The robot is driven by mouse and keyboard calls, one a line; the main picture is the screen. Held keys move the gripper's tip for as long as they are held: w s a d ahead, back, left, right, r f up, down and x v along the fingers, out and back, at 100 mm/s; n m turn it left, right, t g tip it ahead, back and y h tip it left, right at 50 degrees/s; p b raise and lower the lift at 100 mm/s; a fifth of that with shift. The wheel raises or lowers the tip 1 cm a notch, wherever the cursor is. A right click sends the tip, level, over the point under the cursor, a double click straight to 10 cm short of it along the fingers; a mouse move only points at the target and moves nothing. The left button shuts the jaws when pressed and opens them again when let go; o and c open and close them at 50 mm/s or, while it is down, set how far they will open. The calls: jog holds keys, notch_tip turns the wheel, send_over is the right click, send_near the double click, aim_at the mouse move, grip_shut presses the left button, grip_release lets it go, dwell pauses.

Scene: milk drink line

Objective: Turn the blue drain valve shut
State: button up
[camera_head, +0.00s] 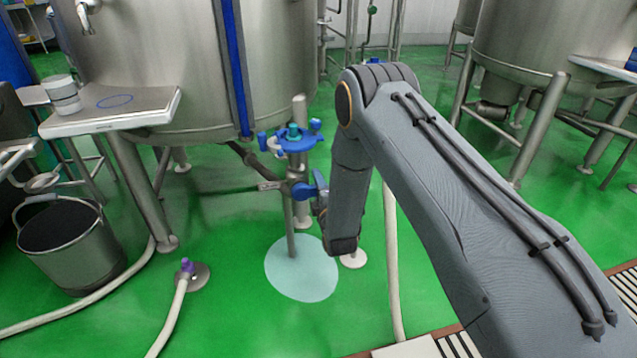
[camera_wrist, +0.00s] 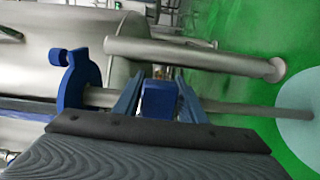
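The blue valve handle (camera_head: 303,191) sits on the vertical drain pipe below the large steel tank. In the wrist view a blue block (camera_wrist: 159,99), apparently this handle, lies between my gripper's two fingers. My gripper (camera_wrist: 160,92) has its fingers apart on either side of the block, with narrow gaps visible near the finger bases; contact at the tips is unclear. In the head view my forearm hides most of the gripper. A blue valve wheel (camera_head: 293,140) stands above the handle on the same pipe; it shows at left in the wrist view (camera_wrist: 76,80).
A pale puddle (camera_head: 300,275) lies on the green floor beneath the pipe. The steel tank (camera_head: 180,60) and its legs stand behind. A bucket (camera_head: 65,240), hoses and a purple-topped floor fitting (camera_head: 187,268) are at left. A white scale (camera_head: 112,108) stands at upper left.

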jog(key=shift+o, duration=0.7)
jog(key=p+v, duration=0.1)
jog(key=v, duration=0.6)
jog(key=shift+s+d+p, duration=0.15)
jog(key=shift+s+p, duration=0.15)
jog(key=shift+s, duration=0.05)
